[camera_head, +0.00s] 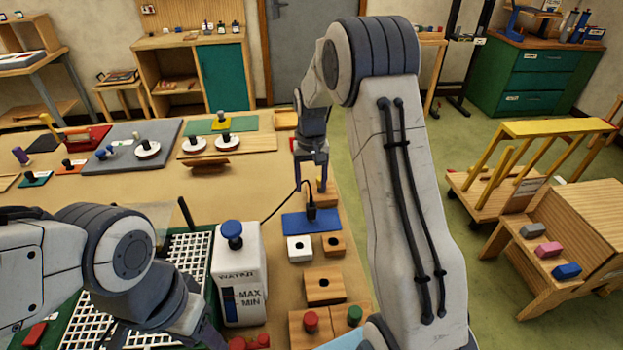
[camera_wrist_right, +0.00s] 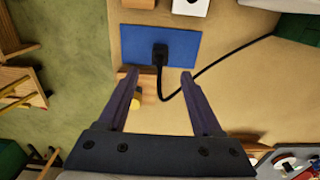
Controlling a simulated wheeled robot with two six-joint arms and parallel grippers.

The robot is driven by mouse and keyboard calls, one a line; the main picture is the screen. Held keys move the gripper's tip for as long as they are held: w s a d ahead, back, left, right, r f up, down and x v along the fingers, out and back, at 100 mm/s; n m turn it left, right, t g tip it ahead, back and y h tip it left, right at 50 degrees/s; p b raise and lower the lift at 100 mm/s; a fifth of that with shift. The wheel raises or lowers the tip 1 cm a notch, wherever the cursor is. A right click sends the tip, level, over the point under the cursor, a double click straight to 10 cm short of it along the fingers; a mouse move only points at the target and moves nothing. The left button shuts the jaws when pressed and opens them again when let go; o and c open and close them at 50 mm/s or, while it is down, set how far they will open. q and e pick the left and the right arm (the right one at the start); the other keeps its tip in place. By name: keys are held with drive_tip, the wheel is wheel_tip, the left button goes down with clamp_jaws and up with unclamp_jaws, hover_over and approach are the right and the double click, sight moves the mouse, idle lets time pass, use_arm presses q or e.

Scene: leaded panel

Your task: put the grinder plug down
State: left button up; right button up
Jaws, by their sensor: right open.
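The black grinder plug (camera_head: 310,213) stands on a blue mat (camera_head: 292,223) on the wooden table, with its black cord curving away to the left. In the right wrist view the plug (camera_wrist_right: 160,53) is on the blue mat (camera_wrist_right: 187,46), just beyond and between my fingertips. My right gripper (camera_head: 311,184) is open and empty above the plug, apart from it; its two spread fingers also show in the right wrist view (camera_wrist_right: 159,74).
A white water tank (camera_head: 238,285) with a blue knob stands left of the mat. White (camera_head: 299,249) and wooden (camera_head: 333,244) socket blocks lie just in front of it. A wooden block with a yellow part (camera_wrist_right: 140,92) is below my right fingers.

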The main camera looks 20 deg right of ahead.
drive_tip(key=s+a+r+n, duration=0.3)
drive_tip(key=s+a+r, duration=0.1)
drive_tip(key=s+a, duration=0.4)
drive_tip(key=s+a+r+n, duration=0.2)
drive_tip(key=s+a+r, duration=0.35)
drive_tip(key=a, duration=0.35)
drive_tip(key=s+a+f+n, duration=0.1)
drive_tip(key=s+a+n, duration=0.1)
drive_tip(key=s, duration=0.7)
drive_tip(key=s+a+n+y, duration=0.1)
drive_tip(key=s+a+n, duration=0.1)
drive_tip(key=s, duration=0.7)
drive_tip(key=shift+s+f+n, duration=0.3)
drive_tip(key=shift+f+n, duration=0.05)
drive_tip(key=shift+n, duration=0.45)
